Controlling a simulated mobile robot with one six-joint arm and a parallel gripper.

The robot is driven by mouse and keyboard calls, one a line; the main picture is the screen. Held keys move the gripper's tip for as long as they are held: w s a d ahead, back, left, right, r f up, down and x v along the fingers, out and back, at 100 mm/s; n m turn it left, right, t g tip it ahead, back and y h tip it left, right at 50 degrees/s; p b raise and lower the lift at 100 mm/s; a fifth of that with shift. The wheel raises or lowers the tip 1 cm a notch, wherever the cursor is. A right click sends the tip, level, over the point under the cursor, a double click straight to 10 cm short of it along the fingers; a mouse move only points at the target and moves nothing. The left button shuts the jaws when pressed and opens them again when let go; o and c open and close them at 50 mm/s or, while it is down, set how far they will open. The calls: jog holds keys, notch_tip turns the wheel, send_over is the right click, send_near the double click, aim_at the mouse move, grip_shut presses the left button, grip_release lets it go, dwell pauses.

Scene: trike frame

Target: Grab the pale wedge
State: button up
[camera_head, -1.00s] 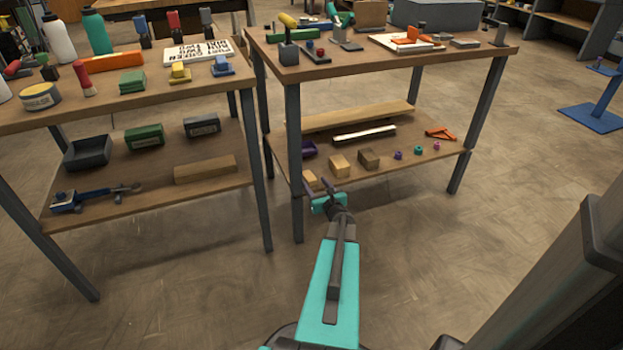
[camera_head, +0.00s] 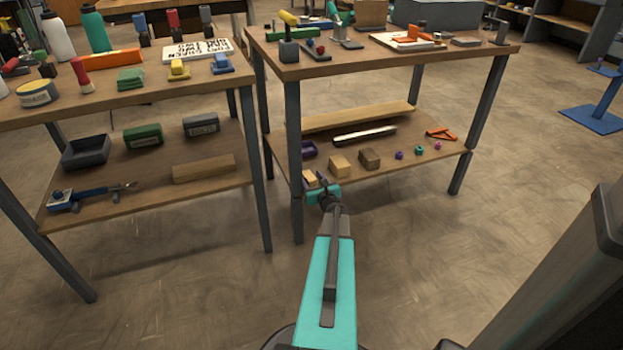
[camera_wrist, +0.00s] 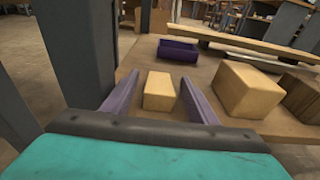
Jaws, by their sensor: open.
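A small pale wood piece, which I take for the pale wedge (camera_wrist: 159,91), lies on the lower shelf of the right-hand table near its front left leg. It also shows in the head view (camera_head: 309,176), partly hidden by my gripper. My gripper (camera_head: 316,181) is open at the shelf's front edge. In the wrist view its two purple fingers (camera_wrist: 158,84) point at the wedge, one to each side. The wedge is in line between them, with gaps showing at both sides. I cannot tell whether the fingertips reach past its near face.
A larger pale block (camera_wrist: 247,90) and a brown block (camera_head: 369,158) sit to the right. A purple tray (camera_wrist: 178,51) lies behind. The grey table leg (camera_wrist: 78,50) stands close on the left. A long plank (camera_head: 350,116) lies at the shelf's back.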

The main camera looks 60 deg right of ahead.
aim_at(311, 178)
jog(key=c, duration=1.1)
jog(key=shift+r+p, duration=0.5)
jog(key=shift+r, duration=0.3)
notch_tip(311, 178, up, 2)
jog(key=shift+r+p, duration=0.1)
jog(key=shift+p, duration=0.45)
jog(key=f+p+v, duration=0.1)
jog(key=v, duration=0.5)
jog(key=p+v, duration=0.1)
jog(key=v, duration=0.5)
jog(key=f+p+v, duration=0.1)
jog(key=v, duration=0.5)
jog(key=shift+s+a+f, duration=0.1)
jog(key=shift+f, duration=0.35)
